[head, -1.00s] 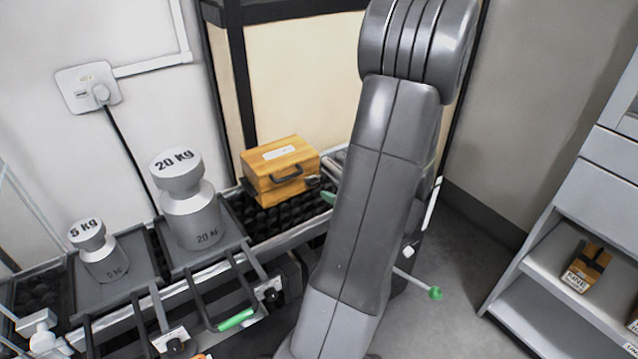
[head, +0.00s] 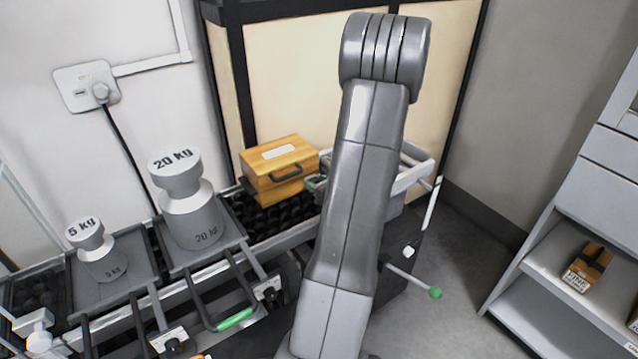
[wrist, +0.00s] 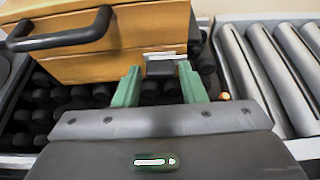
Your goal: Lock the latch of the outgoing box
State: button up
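The outgoing box appears to be the yellow wooden case (head: 262,167) with a black handle and a pale label on top. It stands on a black bumpy bed; its front also shows in the wrist view (wrist: 95,67). Its latch (wrist: 165,66) is a small dark block under a silver plate, at the right of the box front. I cannot tell whether it is locked. My gripper (wrist: 160,88) is open, its two green fingers apart on either side just before the latch, with nothing held. In the head view my arm hides most of the gripper, and the latch is hidden.
Grey rollers (wrist: 262,75) lie right of the box. Left of it stand a 20 kg weight (head: 190,205) and a 5 kg weight (head: 97,250) on dark plates. A green-gripped handle (head: 236,318) is in front. A shelf (head: 575,300) stands at the right.

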jog(key=c, duration=0.5)
jog(key=shift+c, duration=0.2)
jog(key=shift+f+b, duration=0.2)
jog(key=shift+b, duration=0.55)
jog(key=shift+a+f+n+h+b, duration=0.15)
jog(key=shift+n+h+b, duration=0.25)
jog(key=shift+b, duration=0.7)
jog(key=n+t+h+b, duration=0.1)
jog(key=n+b, duration=0.1)
jog(key=b, duration=0.4)
jog(key=shift+s+a+f, duration=0.1)
jog(key=shift+s+f, duration=0.05)
jog(key=n+t+b, duration=0.1)
jog(key=n+b, duration=0.1)
jog(key=b, duration=0.5)
jog(key=shift+s+a+h, duration=0.15)
jog(key=shift+h, duration=0.25)
jog(key=n+b, duration=0.1)
jog(key=b, duration=0.2)
jog(key=shift+t, duration=0.4)
jog(key=shift+r+h+b, duration=0.25)
jog(key=shift+h+b, duration=0.05)
jog(key=shift+b, duration=0.35)
